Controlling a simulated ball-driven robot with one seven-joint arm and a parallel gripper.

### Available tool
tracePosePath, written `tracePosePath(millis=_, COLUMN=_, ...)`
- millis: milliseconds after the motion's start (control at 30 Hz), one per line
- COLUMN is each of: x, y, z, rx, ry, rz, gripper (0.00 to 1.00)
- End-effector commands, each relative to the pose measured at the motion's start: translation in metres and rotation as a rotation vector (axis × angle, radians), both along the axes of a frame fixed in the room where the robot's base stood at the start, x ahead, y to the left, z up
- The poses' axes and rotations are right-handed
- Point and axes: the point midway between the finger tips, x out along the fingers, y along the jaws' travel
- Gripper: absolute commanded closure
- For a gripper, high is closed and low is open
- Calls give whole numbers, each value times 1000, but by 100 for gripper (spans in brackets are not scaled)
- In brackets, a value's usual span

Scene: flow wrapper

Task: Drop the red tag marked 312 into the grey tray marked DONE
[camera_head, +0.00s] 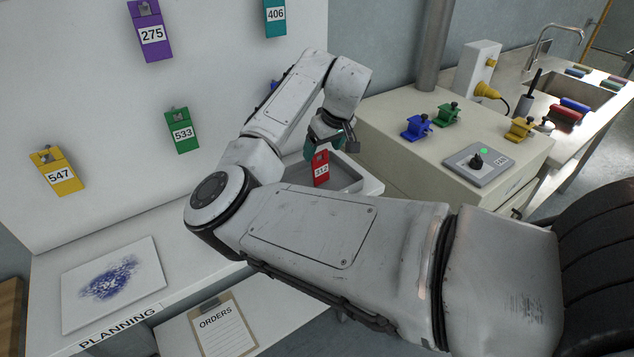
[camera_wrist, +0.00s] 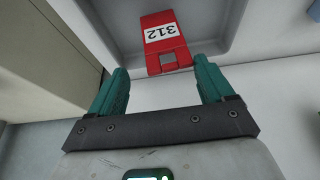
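The red tag marked 312 (camera_head: 320,169) shows just below my gripper (camera_head: 328,140), within the outline of the grey tray (camera_head: 372,187). In the wrist view the tag (camera_wrist: 166,40) lies just beyond my green fingertips (camera_wrist: 160,68), its near end in line with the space between them. The fingers stand wide apart, with a clear gap between the left finger and the tag. I cannot tell whether the tag touches the tray floor. The tray wall (camera_wrist: 240,45) curves around it. No DONE marking is visible; my arm hides part of the tray.
A white board behind holds tags: yellow 547 (camera_head: 57,172), green 533 (camera_head: 182,131), purple 275 (camera_head: 150,32) and teal 406 (camera_head: 274,16). A beige cabinet (camera_head: 400,125) with a switch box (camera_head: 479,163) stands right of the tray. An ORDERS clipboard (camera_head: 223,328) lies in front.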

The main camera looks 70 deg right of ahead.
Motion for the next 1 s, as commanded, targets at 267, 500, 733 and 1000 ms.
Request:
tracePosePath(millis=267, x=0, y=0, z=0, rx=0, ry=0, rz=0, gripper=14)
tracePosePath(millis=500, x=-7, y=4, z=20, rx=-3, ry=0, rz=-2, gripper=14)
tracePosePath(millis=733, x=-22, y=12, z=62, rx=-3, ry=-2, rz=-2, gripper=14)
tracePosePath(millis=1000, x=-33, y=20, z=94, rx=-1, ry=-1, rz=-1, gripper=14)
